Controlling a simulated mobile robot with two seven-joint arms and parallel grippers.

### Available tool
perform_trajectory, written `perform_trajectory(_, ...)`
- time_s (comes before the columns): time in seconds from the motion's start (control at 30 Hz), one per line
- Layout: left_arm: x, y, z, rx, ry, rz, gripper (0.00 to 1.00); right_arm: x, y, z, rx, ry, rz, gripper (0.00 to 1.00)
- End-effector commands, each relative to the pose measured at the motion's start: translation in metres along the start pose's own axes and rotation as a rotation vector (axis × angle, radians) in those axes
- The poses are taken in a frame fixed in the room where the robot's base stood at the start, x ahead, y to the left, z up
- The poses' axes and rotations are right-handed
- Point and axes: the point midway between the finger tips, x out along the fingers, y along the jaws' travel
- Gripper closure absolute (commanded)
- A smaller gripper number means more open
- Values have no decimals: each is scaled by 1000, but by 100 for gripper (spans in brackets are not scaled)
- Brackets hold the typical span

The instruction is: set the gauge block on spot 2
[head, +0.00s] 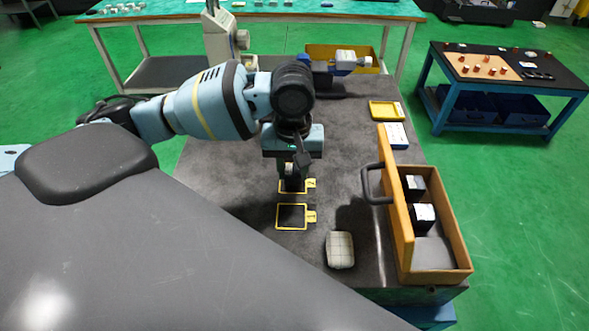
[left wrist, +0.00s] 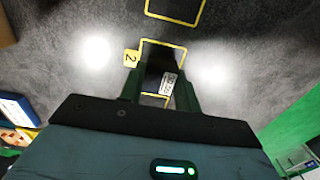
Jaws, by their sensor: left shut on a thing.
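The gauge block (left wrist: 159,76) is dark with a small white label and sits between the fingers of my left gripper (head: 293,186), which is shut on it. In the left wrist view the block lies within the yellow outline of spot 2 (left wrist: 164,41), beside its "2" tag. In the head view, spot 2 (head: 299,193) is directly under the gripper, and the fingers largely hide the block. I cannot tell whether the block touches the surface. Spot 1 (head: 291,216) is an empty yellow outline nearer to me. My right gripper is not in view.
A wooden box (head: 456,232) with a handle and dark labelled blocks (head: 422,216) stands at the right. A pale rounded block (head: 340,249) lies near the front. A yellow tray (head: 385,111), a blue-white box (head: 396,135) and a wooden bin (head: 318,50) are farther back.

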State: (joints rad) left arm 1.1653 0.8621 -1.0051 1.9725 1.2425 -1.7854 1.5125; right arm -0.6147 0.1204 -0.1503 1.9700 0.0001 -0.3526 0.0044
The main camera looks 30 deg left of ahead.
Motion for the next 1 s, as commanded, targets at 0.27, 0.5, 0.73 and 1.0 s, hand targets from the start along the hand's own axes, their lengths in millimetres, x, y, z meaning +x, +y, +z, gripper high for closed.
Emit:
perform_trajectory(0.27,9,0,-1,-1,4,3,99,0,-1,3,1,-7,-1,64)
perform_trajectory(0.5,12,0,0,-1,3,2,62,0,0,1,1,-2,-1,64)
perform_trajectory(0.73,12,0,0,-1,2,2,46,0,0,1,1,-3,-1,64)
perform_trajectory(1.0,10,0,0,-1,3,1,46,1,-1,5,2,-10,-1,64)
